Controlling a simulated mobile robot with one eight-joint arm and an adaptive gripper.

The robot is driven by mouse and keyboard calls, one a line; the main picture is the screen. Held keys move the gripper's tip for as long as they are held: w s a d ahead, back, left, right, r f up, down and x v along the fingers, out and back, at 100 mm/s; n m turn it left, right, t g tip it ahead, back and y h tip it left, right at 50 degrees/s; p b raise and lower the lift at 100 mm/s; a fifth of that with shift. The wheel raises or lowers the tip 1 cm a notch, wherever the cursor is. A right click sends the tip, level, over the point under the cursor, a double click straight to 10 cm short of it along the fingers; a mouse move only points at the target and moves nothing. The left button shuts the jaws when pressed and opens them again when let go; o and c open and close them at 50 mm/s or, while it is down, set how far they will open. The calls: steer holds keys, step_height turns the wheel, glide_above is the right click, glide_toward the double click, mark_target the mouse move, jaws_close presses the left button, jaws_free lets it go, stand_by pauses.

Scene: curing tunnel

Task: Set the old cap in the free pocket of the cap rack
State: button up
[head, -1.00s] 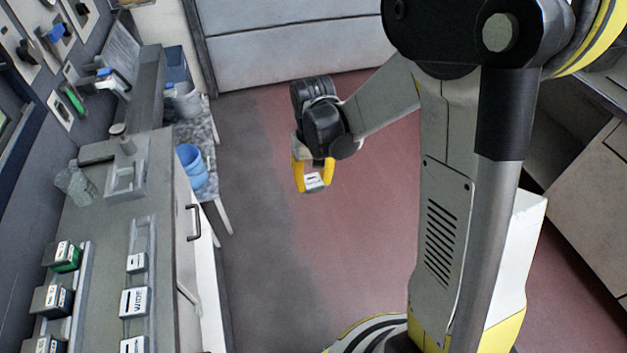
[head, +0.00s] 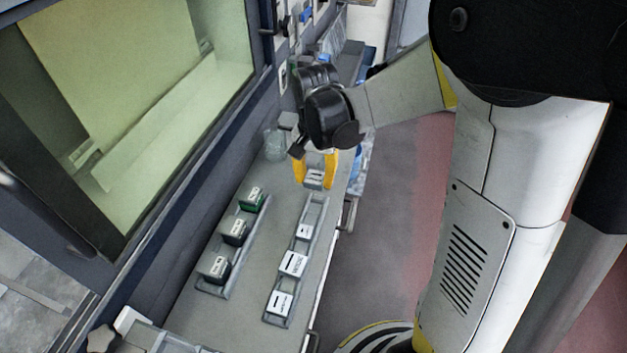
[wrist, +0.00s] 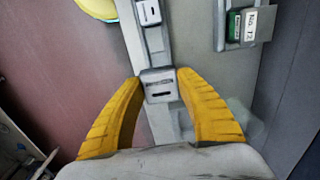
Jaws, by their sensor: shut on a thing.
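My gripper (head: 315,170) has yellow fingers shut on the old cap (head: 315,179), a small pale grey block. In the wrist view the cap (wrist: 159,87) sits between the fingertips and shows a dark slot on its face. The cap rack (head: 317,212) is a narrow grey rail along the bench's right side. It carries a small white cap (head: 304,231) and two larger white caps (head: 292,263) (head: 279,303) nearer me. The rack's far end looks empty, and the held cap appears over or just beyond it. The height gap is unclear.
A second rack (head: 229,290) to the left holds a green block (head: 251,199) and two dark blocks (head: 235,232) (head: 216,268) with white labels. A clear glass vessel (head: 274,143) stands behind. A large window (head: 140,80) is at left. Bench between the racks is clear.

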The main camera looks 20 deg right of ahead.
steer(key=shift+w, duration=0.1)
steer(key=shift+s+f+b, duration=0.25)
steer(key=shift+f+b, duration=0.3)
steer(key=b, duration=0.5)
glide_above(314, 209)
steer(key=shift+d+f, duration=0.1)
steer(key=shift+f, duration=2.9)
steer(key=shift+s, duration=0.1)
steer(key=shift+f+b, duration=0.65)
steer(key=shift+f, duration=0.3)
steer(key=o, duration=1.3)
